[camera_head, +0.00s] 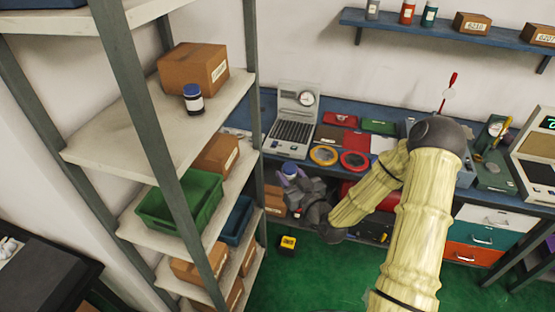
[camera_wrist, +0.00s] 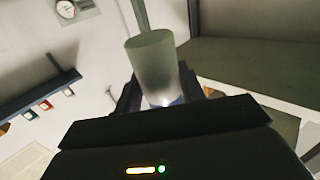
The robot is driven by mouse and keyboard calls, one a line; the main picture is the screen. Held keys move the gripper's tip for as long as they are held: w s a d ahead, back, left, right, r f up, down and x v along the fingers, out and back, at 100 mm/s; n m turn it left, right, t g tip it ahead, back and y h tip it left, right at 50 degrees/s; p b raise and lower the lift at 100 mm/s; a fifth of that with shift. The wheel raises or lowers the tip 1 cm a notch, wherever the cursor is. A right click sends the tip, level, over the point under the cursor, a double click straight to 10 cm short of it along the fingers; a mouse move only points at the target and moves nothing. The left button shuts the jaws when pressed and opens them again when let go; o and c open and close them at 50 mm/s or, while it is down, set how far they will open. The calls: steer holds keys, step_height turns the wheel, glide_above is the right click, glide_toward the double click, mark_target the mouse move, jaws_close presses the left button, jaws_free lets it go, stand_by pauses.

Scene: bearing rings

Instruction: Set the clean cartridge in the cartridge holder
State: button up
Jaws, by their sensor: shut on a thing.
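My gripper (camera_head: 300,193) is low in front of the workbench, just right of the shelf rack. It is shut on a small cylinder with a blue cap, which I take to be the cartridge (camera_head: 289,173). In the wrist view the cartridge (camera_wrist: 154,62) stands up between the fingers (camera_wrist: 160,98) as a pale grey-green cylinder, with blue at its lower end by the fingers. A dark jar with a blue cap and white label (camera_head: 193,98) stands on the rack's upper shelf. I cannot pick out the cartridge holder for certain.
The shelf rack (camera_head: 150,160) stands close left, with boxes, a green bin (camera_head: 180,205) and a blue bin (camera_head: 236,222). A yellow-black object (camera_head: 288,242) lies on the floor.

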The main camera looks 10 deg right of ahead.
steer(key=s+d+f+m+h, duration=0.1)
steer(key=f+h, duration=0.1)
steer(key=f, duration=0.3)
steer(key=s+d+f+m+t+h, duration=0.1)
steer(key=d+f+m+h, duration=0.1)
steer(key=f, duration=0.3)
steer(key=s+d+f+m+h, duration=0.1)
steer(key=f+h, duration=0.1)
steer(key=f, duration=0.4)
steer(key=shift+s+d+h, duration=0.25)
steer(key=shift+d+h, duration=0.15)
steer(key=shift+f, duration=0.15)
